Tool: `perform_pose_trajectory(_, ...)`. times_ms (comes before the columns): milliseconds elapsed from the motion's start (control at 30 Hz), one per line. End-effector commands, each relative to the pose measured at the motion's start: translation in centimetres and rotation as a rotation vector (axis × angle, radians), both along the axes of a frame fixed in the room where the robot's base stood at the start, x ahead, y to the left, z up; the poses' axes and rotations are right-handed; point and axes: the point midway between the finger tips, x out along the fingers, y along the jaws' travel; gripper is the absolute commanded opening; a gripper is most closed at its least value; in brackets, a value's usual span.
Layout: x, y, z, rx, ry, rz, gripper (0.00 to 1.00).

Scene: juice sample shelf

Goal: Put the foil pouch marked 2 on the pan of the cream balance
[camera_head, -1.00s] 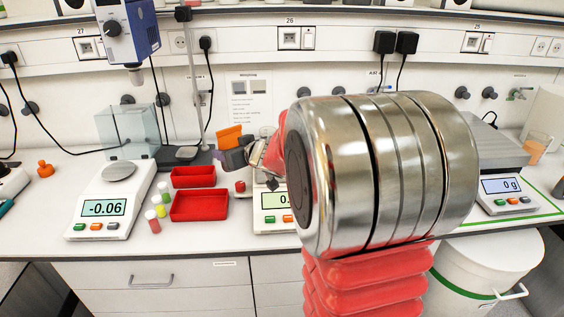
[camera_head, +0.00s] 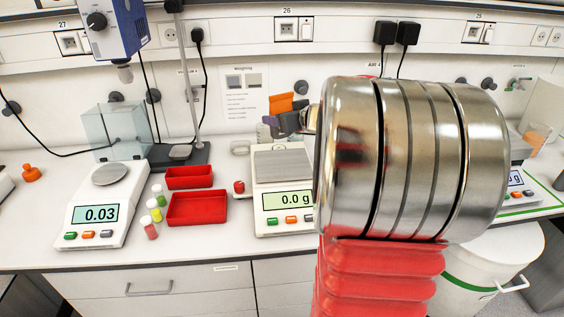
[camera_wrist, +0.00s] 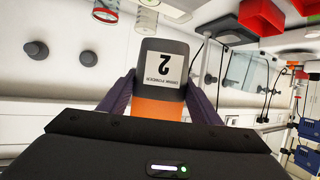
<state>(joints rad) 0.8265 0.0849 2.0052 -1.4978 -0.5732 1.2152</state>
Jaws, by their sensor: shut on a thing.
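The foil pouch (camera_wrist: 165,65), grey and orange with a white label marked 2, is between the fingers of my gripper (camera_wrist: 158,92) in the wrist view. My gripper is shut on it. In the head view, an orange part of the pouch (camera_head: 281,106) shows beside the dark fingers of my gripper (camera_head: 272,122), above and behind the middle balance. The cream balance (camera_head: 286,208) stands mid-bench with a square steel pan (camera_head: 282,163), bare where it shows, and reads 0.0 g. My arm covers the area to its right.
Two red trays (camera_head: 197,221), small capped vials (camera_head: 150,229) and a red-topped item (camera_head: 239,187) stand between the balances. Another balance (camera_head: 518,180) at the right is partly hidden by my arm.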

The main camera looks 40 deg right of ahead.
Motion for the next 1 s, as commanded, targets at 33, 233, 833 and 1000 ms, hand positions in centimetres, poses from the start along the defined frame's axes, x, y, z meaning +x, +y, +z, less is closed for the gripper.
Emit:
perform_pose_trajectory(33, -0.1, -0.1, -0.1, 0.0, -0.001, -0.001, 0.28)
perform_pose_trajectory(233, -0.1, -0.2, -2.2, 0.005, 0.001, -0.005, 0.28)
perform_pose_trajectory(833, -0.2, -0.3, -6.2, 0.0, -0.001, -0.004, 0.28)
perform_pose_trajectory(1000, -0.2, -0.3, -7.3, 0.003, 0.0, -0.007, 0.28)
